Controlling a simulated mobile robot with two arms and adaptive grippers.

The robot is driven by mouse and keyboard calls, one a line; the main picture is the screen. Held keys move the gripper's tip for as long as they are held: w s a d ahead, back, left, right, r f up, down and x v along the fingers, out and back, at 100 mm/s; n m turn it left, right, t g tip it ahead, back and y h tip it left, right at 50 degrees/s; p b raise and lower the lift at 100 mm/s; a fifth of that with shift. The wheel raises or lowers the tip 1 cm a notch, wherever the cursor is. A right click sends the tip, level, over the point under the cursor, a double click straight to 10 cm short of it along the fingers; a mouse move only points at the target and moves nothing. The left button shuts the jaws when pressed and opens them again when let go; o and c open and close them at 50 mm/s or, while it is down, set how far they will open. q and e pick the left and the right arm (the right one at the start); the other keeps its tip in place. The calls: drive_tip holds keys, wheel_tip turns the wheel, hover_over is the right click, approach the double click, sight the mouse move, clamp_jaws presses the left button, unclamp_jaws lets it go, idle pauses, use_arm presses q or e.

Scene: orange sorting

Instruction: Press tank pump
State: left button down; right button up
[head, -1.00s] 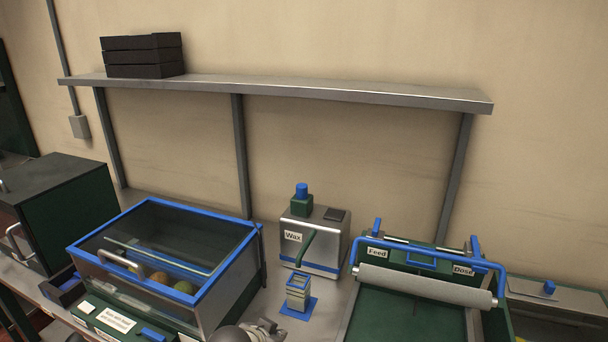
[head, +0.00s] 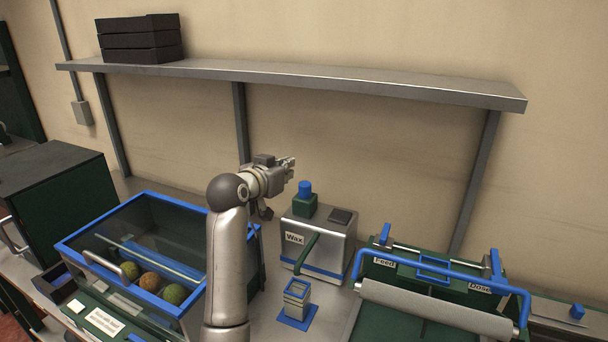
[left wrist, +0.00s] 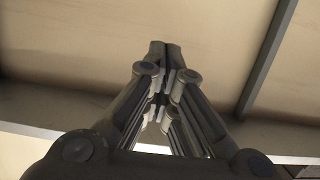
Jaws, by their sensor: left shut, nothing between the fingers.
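The wax tank (head: 322,240) is a grey metal box labelled "Wax", standing on the counter in the middle of the head view. Its pump is a blue cap (head: 305,188) on a dark green block (head: 304,206) at the tank's top left. A dark green spout slopes down the tank's front. My left gripper (head: 289,166) is raised just left of the blue cap and a little higher in the picture, apparently apart from it. Its fingers are shut and empty, also in the left wrist view (left wrist: 165,48). My right gripper is not in view.
A small metal cup on a blue base (head: 297,304) stands before the tank. A blue-framed glass case (head: 100,222) with several round fruits is left, partly behind my arm. A roller tray (head: 436,312) is right. A shelf (head: 300,82) runs along the wall above.

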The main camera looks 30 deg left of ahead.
use_arm(q)
drive_tip(key=p, duration=0.3)
hover_over(303, 187)
wheel_tip(303, 187, down, 2)
drive_tip(key=shift+f, duration=0.15)
wheel_tip(303, 187, down, 3)
drive_tip(key=shift+f+p, duration=0.15)
drive_tip(key=shift+p, duration=0.55)
drive_tip(key=shift+a+f, duration=0.1)
drive_tip(key=shift+f, duration=0.35)
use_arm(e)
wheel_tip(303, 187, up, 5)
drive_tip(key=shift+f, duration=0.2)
use_arm(q)
drive_tip(key=shift+f, duration=0.1)
